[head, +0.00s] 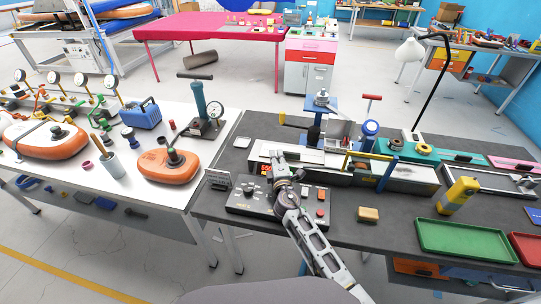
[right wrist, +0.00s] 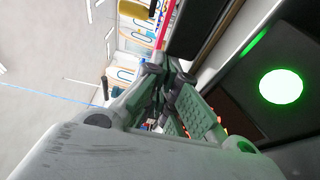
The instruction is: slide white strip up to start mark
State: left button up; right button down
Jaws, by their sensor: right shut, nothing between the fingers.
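A pale, narrow strip (head: 308,155) lies along the front of the long machine on the dark bench, and looks like the white strip. My right gripper (head: 278,156) is at the strip's left end, above the back of the black control box (head: 262,203). The fingers also show in the right wrist view (right wrist: 166,82), shut with nothing held. I cannot tell whether the fingertips touch the strip. I cannot make out a start mark. My left gripper is not in view.
A wooden block (head: 368,214), a yellow tool (head: 459,193) and a green tray (head: 466,239) are to the right on the dark bench.

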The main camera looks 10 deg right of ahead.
aim_at(320, 167)
jog(key=s+d, duration=0.1)
jog(key=d, duration=0.4)
jog(key=s+d, duration=0.2)
jog(key=d, duration=0.3)
jog(key=s+d, duration=0.2)
jog(key=d, duration=0.4)
jog(key=shift+s, duration=0.1)
jog(key=shift+s+d, duration=0.15)
jog(key=shift+d, duration=0.3)
jog(key=shift+a, duration=0.2)
